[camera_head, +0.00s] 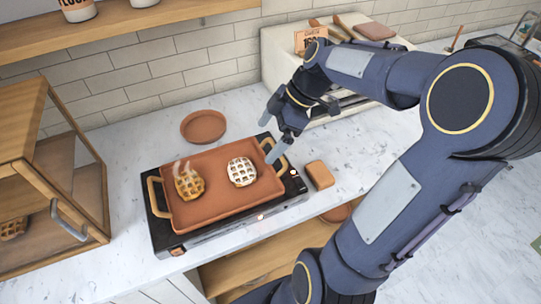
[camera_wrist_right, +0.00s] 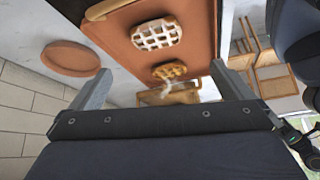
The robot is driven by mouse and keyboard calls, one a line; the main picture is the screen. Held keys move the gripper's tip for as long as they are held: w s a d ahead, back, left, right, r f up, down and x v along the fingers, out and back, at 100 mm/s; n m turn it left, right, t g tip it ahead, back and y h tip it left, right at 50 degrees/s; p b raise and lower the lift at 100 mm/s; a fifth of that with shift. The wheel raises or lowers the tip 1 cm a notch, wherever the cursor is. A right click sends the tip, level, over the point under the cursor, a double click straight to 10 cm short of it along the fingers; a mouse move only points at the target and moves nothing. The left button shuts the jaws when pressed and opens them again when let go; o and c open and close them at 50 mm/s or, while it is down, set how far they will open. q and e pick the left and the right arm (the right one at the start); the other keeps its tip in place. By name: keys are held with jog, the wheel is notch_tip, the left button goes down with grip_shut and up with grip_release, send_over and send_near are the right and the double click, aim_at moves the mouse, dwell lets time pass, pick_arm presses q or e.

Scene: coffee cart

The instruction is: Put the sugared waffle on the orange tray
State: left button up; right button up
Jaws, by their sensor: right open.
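The sugared waffle (camera_head: 242,171), white on top, lies flat on the right half of the rectangular orange tray (camera_head: 212,209). It also shows in the right wrist view (camera_wrist_right: 157,33). The tray has a light handle at each end and sits on a black hot plate (camera_head: 160,236). My right gripper (camera_head: 271,135) is open and empty, above the tray's back right corner, apart from the waffle. In the right wrist view its fingers (camera_wrist_right: 159,85) are spread wide with nothing between them. My left gripper is not in view.
A steaming golden waffle (camera_head: 189,184) lies on the tray's left half. A round terracotta dish (camera_head: 203,126) stands behind the tray. A brown block (camera_head: 320,175) lies right of the hot plate. A wooden cabinet (camera_head: 18,155) stands left. Marble counter (camera_head: 125,137) is clear between.

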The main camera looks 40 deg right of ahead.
jog(key=s+a+f+m+t+h, duration=0.1)
jog(key=s+a+m+t+h, duration=0.1)
jog(key=s+a+m, duration=0.8)
jog(key=s+m, duration=0.3)
jog(key=shift+s+a+f+m+t, duration=0.3)
jog(key=shift+a+f+m, duration=0.05)
jog(key=shift+a+m, duration=0.05)
dwell(0.5)
